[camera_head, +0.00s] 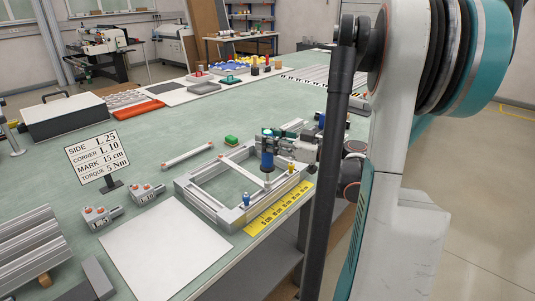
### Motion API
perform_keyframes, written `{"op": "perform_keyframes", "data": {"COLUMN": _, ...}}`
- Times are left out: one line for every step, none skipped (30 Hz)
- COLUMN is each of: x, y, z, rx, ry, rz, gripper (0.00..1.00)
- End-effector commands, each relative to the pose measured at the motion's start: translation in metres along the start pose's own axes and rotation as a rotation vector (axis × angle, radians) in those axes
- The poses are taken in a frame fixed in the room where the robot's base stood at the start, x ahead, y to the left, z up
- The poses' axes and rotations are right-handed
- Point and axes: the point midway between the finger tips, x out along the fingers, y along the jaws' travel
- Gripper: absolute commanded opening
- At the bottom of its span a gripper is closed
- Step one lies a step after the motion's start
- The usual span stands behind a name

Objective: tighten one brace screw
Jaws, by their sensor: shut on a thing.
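A rectangular grey profile frame (207,201) lies on the green table near its front edge. My gripper (268,147) is over the frame's right part, shut on an upright blue-handled driver (267,161). The driver's lower end points down at the frame; whether it touches a screw is too small to tell. A small blue piece (246,200) stands on the frame's near corner, and another small piece (291,168) stands at its right side. A sign (97,158) reads SIDE L 25, CORNER L 10, MARK 15 cm, TORQUE 5 Nm.
A yellow ruler (278,209) lies along the frame's front side. Two grey boxes, marked L5 (101,218) and L10 (147,194), a white rod (187,156) and a green-yellow block (231,141) lie nearby. A white board (165,250) covers the near table. Green table is clear behind the rod.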

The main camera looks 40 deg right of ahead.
Motion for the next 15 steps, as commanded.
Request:
{"op": "perform_keyframes", "data": {"x": 0.000, "y": 0.000, "z": 0.002, "rx": -0.001, "ry": -0.005, "rz": 0.000, "gripper": 0.00}}
{"op": "perform_keyframes", "data": {"x": 0.000, "y": 0.000, "z": 0.002, "rx": -0.001, "ry": -0.005, "rz": 0.000, "gripper": 0.00}}
{"op": "perform_keyframes", "data": {"x": 0.000, "y": 0.000, "z": 0.002, "rx": -0.001, "ry": -0.005, "rz": 0.000, "gripper": 0.00}}
{"op": "perform_keyframes", "data": {"x": 0.000, "y": 0.000, "z": 0.002, "rx": -0.001, "ry": -0.005, "rz": 0.000, "gripper": 0.00}}
{"op": "perform_keyframes", "data": {"x": 0.000, "y": 0.000, "z": 0.002, "rx": -0.001, "ry": -0.005, "rz": 0.001, "gripper": 0.00}}
{"op": "perform_keyframes", "data": {"x": 0.000, "y": 0.000, "z": 0.002, "rx": -0.001, "ry": -0.005, "rz": 0.001, "gripper": 0.00}}
{"op": "perform_keyframes", "data": {"x": 0.000, "y": 0.000, "z": 0.002, "rx": -0.001, "ry": -0.005, "rz": 0.001, "gripper": 0.00}}
{"op": "perform_keyframes", "data": {"x": 0.000, "y": 0.000, "z": 0.002, "rx": -0.001, "ry": -0.005, "rz": 0.001, "gripper": 0.00}}
{"op": "perform_keyframes", "data": {"x": 0.000, "y": 0.000, "z": 0.001, "rx": -0.001, "ry": -0.005, "rz": 0.001, "gripper": 0.00}}
{"op": "perform_keyframes", "data": {"x": 0.000, "y": 0.000, "z": 0.000, "rx": -0.001, "ry": -0.005, "rz": 0.001, "gripper": 0.00}}
{"op": "perform_keyframes", "data": {"x": 0.000, "y": 0.000, "z": -0.001, "rx": -0.001, "ry": -0.005, "rz": 0.001, "gripper": 0.00}}
{"op": "perform_keyframes", "data": {"x": 0.000, "y": 0.000, "z": -0.002, "rx": -0.001, "ry": -0.005, "rz": 0.001, "gripper": 0.00}}
{"op": "perform_keyframes", "data": {"x": 0.000, "y": 0.000, "z": -0.004, "rx": -0.001, "ry": -0.004, "rz": 0.001, "gripper": 0.00}}
{"op": "perform_keyframes", "data": {"x": 0.000, "y": 0.000, "z": -0.006, "rx": -0.001, "ry": -0.004, "rz": 0.001, "gripper": 0.00}}
{"op": "perform_keyframes", "data": {"x": 0.000, "y": 0.000, "z": -0.008, "rx": -0.001, "ry": -0.004, "rz": 0.001, "gripper": 0.00}}
